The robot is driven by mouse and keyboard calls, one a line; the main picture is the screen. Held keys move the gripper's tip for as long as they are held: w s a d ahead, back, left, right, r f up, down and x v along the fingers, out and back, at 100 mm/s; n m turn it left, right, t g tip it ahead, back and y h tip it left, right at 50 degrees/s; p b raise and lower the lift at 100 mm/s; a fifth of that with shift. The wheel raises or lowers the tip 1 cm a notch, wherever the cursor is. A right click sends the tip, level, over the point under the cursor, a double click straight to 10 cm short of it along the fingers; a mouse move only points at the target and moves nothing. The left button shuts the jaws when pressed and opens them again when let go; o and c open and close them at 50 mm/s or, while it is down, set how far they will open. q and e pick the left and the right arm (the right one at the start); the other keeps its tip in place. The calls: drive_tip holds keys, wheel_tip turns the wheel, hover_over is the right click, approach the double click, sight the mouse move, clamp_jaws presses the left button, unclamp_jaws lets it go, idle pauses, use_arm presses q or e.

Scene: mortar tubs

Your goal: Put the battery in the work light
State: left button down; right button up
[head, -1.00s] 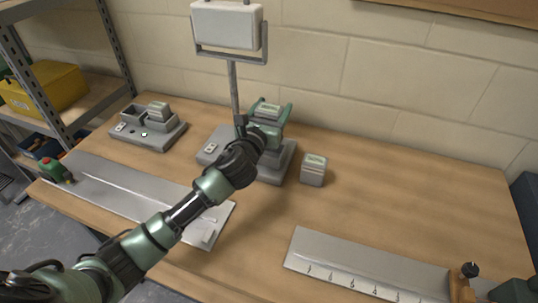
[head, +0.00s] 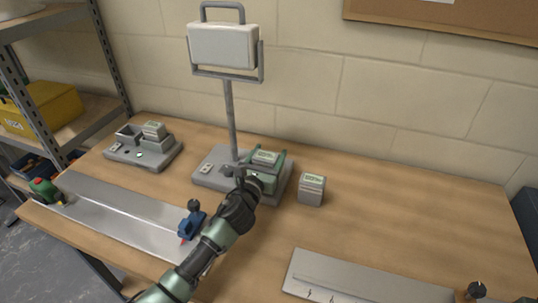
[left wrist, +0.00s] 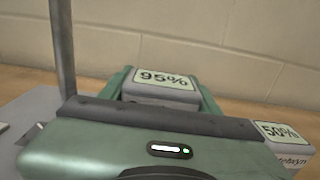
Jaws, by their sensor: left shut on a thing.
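The work light (head: 222,46) stands upright on a pole above a grey base (head: 212,169). My left gripper (head: 266,163) is shut on a grey battery (head: 265,157), with one green finger on each side. The battery is low over the right part of the base; my wrist hides its underside, so I cannot tell whether it is seated. In the left wrist view the held battery (left wrist: 165,82) reads 95% and looks upright. A second battery (head: 311,188), marked 50% in the left wrist view (left wrist: 282,135), stands on the bench right of the base. My right gripper is not clearly seen.
A grey charger (head: 150,158) with a battery (head: 154,130) in one bay stands at the back left. A metal sheet (head: 120,208) with a blue clamp (head: 191,220) lies front left. A ruled plate (head: 355,277) lies front right. The bench right of the loose battery is clear.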

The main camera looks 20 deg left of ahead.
use_arm(q)
drive_tip(key=shift+f, duration=0.1)
drive_tip(key=shift+c, duration=1.9)
unclamp_jaws()
use_arm(e)
drive_tip(key=shift+s+d, duration=0.15)
drive_tip(key=shift+d, duration=0.1)
use_arm(q)
drive_tip(key=s+b, duration=0.1)
drive_tip(key=s, duration=1.1)
drive_tip(key=shift+a, duration=0.2)
use_arm(e)
drive_tip(key=shift+f, duration=0.5)
drive_tip(key=shift+a, duration=0.1)
